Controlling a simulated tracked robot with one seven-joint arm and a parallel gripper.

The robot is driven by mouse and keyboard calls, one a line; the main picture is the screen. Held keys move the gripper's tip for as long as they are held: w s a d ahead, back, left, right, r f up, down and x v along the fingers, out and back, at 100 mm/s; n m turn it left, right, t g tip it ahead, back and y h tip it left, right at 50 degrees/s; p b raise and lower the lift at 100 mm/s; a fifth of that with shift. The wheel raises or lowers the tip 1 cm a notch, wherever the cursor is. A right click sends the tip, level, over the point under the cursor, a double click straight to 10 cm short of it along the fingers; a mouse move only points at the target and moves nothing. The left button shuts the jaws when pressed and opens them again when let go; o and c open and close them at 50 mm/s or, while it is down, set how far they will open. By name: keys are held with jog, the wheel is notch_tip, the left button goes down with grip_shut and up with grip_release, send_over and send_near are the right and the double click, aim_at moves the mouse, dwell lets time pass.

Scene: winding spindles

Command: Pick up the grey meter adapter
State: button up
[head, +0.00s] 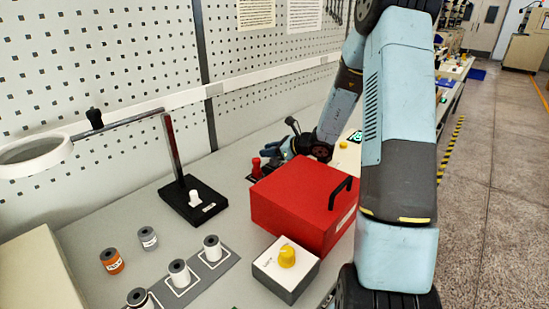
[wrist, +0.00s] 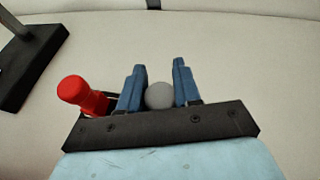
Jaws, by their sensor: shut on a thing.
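A round grey thing (wrist: 160,96), which I take to be the grey meter adapter, sits between the two blue fingers of my gripper (wrist: 159,76) in the wrist view. The fingers are shut on its sides. Only its rounded end shows; the rest is hidden by the gripper body. In the head view my gripper (head: 276,150) is low over the bench behind the red box, and I cannot make out the adapter there. Whether it touches the bench is unclear.
A red knobbed piece (wrist: 82,95) stands close left of my gripper. The red box (head: 305,205) with a black handle is in front. A black stand (head: 193,203), spools and a yellow-knobbed box (head: 286,262) are nearer. Bench beyond the fingers is clear.

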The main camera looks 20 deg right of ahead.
jog(key=shift+c, duration=0.9)
